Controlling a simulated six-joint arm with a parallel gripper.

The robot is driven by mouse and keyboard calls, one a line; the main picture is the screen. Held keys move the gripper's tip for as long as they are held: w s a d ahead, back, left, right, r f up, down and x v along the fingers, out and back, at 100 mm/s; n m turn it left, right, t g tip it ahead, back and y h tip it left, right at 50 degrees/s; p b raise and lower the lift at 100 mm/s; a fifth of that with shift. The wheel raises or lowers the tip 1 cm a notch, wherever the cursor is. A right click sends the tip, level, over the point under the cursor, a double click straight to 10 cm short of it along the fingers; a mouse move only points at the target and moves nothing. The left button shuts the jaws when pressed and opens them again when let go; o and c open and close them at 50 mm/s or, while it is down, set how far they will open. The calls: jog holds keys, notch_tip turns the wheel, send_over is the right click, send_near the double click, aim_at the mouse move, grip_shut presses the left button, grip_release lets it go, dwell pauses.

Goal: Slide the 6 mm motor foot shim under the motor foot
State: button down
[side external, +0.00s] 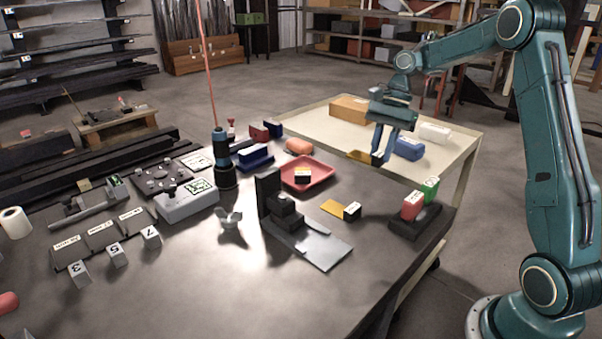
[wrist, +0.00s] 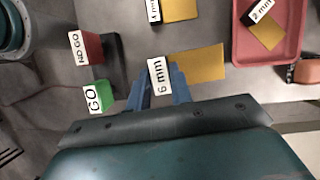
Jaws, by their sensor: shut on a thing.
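My gripper (side external: 380,146) is shut on the black tab of the 6 mm shim and holds it in the air above the right end of the bench, near the cart. The shim's gold plate (side external: 360,155) points left in the side view. In the wrist view, its white "6 mm" label (wrist: 157,76) sits between the jaws (wrist: 160,88), with the gold plate (wrist: 205,63) to the right. What I take for the motor foot (side external: 284,206) is a dark block beside a black upright, above a grey plate (side external: 322,250). It stands left of and below my gripper, well apart from the shim.
Another gold shim (side external: 332,208) lies on the bench, and a third is in the red tray (side external: 323,178). Red NO GO (side external: 412,206) and green GO (side external: 430,189) blocks stand on a black base at the right. A blue-black cylinder (side external: 222,160) stands behind the fixture.

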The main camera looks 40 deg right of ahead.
jog(key=s+a+f, duration=0.1)
jog(key=s+a, duration=0.1)
jog(key=a, duration=0.9)
jog(key=s+a+f+m, duration=0.1)
jog(key=s+a+f, duration=0.1)
jog(key=a, duration=1)
jog(key=shift+s+a+f, duration=0.2)
jog(key=shift+s, duration=0.1)
jog(key=shift+f, duration=0.1)
jog(key=shift+f, duration=2.3)
jog(key=shift+f, duration=0.55)
jog(key=shift+w, duration=3.5)
jog(key=c, duration=1.3)
grip_release()
jog(key=shift+o, duration=0.7)
jog(key=shift+w+t, duration=0.15)
jog(key=shift+t, duration=0.15)
